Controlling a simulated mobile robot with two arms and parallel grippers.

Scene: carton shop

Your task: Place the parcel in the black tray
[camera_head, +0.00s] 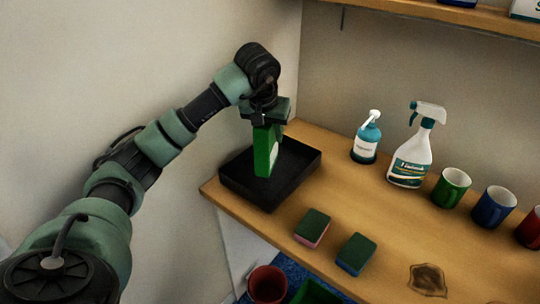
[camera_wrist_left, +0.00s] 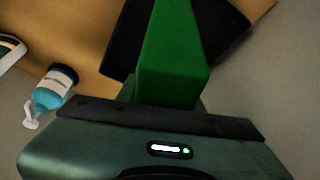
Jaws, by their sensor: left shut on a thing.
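The parcel (camera_head: 263,154) is a green box with a pale patch on its right side. My left gripper (camera_head: 266,122) is shut on its upper end and holds it upright over the black tray (camera_head: 304,162). The tray sits at the left end of the wooden shelf top. The parcel's lower end overlaps the tray's inside in the head view; I cannot tell whether it touches the floor of the tray. In the left wrist view the green parcel (camera_wrist_left: 172,55) extends away from the gripper, with the black tray (camera_wrist_left: 125,38) behind it. My right gripper is not in view.
A teal pump bottle (camera_head: 367,140) and a white spray bottle (camera_head: 411,155) stand right of the tray. Green (camera_head: 451,188) and blue (camera_head: 493,207) mugs follow. Two sponges (camera_head: 313,228) (camera_head: 356,254) and a brown stain (camera_head: 428,280) lie in front. A shelf (camera_head: 440,12) hangs above.

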